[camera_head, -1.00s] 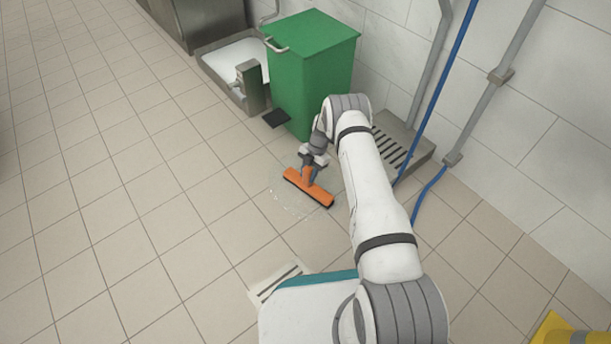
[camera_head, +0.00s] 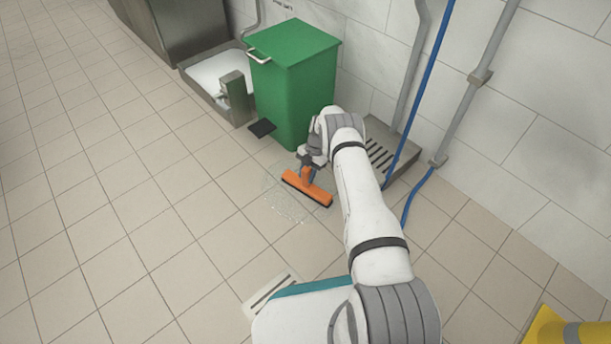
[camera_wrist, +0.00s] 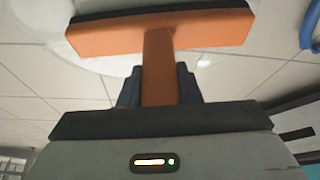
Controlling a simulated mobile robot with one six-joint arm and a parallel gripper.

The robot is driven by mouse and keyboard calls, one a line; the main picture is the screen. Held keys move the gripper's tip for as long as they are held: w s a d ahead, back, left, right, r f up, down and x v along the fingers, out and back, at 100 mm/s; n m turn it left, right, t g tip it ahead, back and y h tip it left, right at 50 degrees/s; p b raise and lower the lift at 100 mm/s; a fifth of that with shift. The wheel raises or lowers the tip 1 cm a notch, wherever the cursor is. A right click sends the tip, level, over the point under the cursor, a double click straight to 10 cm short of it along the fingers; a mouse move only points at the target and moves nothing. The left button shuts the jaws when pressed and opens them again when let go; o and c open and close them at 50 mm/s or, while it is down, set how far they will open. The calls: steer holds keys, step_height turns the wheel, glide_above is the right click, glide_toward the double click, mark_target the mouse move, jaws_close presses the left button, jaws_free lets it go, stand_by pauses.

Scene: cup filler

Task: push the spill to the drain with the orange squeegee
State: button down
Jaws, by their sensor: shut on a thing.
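The orange squeegee (camera_head: 308,188) stands with its wide head at floor level. My gripper (camera_head: 312,160) is shut on its handle. In the wrist view the squeegee head (camera_wrist: 205,31) spans the top and its handle runs down between the fingers of my gripper (camera_wrist: 160,86). The spill (camera_head: 287,206) is a faint, clear wet patch on the tiles, at the left and near side of the squeegee head. The head may cover part of it. A slotted metal grate (camera_head: 376,152), which looks like the drain, lies by the wall, partly hidden by my arm.
A green bin (camera_head: 292,90) with a black pedal (camera_head: 262,128) stands just beyond the squeegee. A metal basin (camera_head: 190,80) is further left. A blue hose (camera_head: 421,190) and grey pipes run along the wall. A yellow object (camera_head: 548,330) is at lower right. The left floor is open.

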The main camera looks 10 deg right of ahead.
steer(key=w+d, duration=0.3)
steer(key=d, duration=0.3)
steer(key=shift+w+d, duration=0.15)
steer(key=shift+w, duration=0.15)
stand_by(0.4)
steer(key=shift+r, duration=0.15)
stand_by(1.5)
step_height(320, 180, up, 7)
steer(key=p, duration=0.4)
steer(key=shift+p, duration=0.3)
steer(key=shift+r, duration=0.1)
